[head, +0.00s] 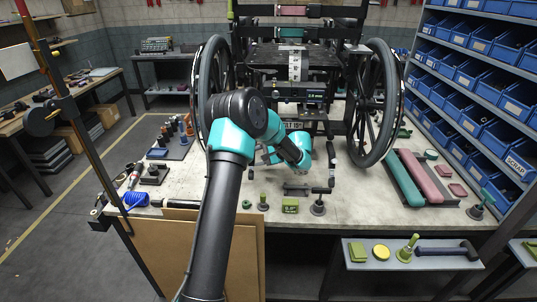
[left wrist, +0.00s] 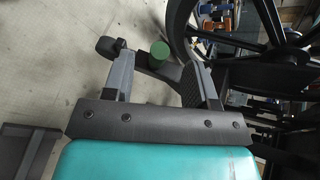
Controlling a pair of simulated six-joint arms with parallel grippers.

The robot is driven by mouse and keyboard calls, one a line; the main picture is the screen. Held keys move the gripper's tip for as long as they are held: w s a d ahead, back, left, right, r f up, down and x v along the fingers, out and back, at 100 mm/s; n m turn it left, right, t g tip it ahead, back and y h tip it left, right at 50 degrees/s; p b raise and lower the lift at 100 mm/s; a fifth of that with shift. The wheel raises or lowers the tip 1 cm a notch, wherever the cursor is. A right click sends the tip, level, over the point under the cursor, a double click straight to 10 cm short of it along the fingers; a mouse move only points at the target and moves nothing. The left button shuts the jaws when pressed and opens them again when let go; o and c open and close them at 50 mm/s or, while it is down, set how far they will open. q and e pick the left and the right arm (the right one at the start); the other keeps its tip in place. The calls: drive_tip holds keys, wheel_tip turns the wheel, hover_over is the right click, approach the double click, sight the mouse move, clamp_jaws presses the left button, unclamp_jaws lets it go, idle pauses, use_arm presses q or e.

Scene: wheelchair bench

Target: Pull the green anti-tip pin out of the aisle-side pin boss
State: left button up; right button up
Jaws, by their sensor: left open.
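The wheelchair (head: 291,58) stands on the bench with a large wheel on each side. My left arm reaches in front of it. In the head view my left gripper (head: 268,155) is small and partly hidden by my arm, low between the wheels. In the left wrist view the left gripper (left wrist: 163,64) is open. A round green pin head (left wrist: 160,50) shows between its two fingers, near the tips, on a dark bar that I take for the pin boss (left wrist: 153,66). I cannot tell whether either finger touches it. The right gripper is not in view.
The left wheel (head: 213,85) and right wheel (head: 375,102) flank the work area. A green block (head: 290,206), a green peg (head: 263,202) and dark stands (head: 318,208) are at the bench front. Red and teal pads (head: 417,178) lie at right. Blue bins (head: 480,80) line the right.

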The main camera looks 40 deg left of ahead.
use_arm(q)
drive_tip(key=shift+x, duration=2)
clamp_jaws()
drive_tip(key=shift+s+d+r, duration=0.6)
drive_tip(key=shift+s+r, duration=0.15)
drive_tip(key=shift+r, duration=0.05)
drive_tip(key=shift+s+d+r, duration=0.6)
drive_tip(key=shift+s+r, duration=0.15)
drive_tip(key=shift+r, duration=0.05)
idle(0.3)
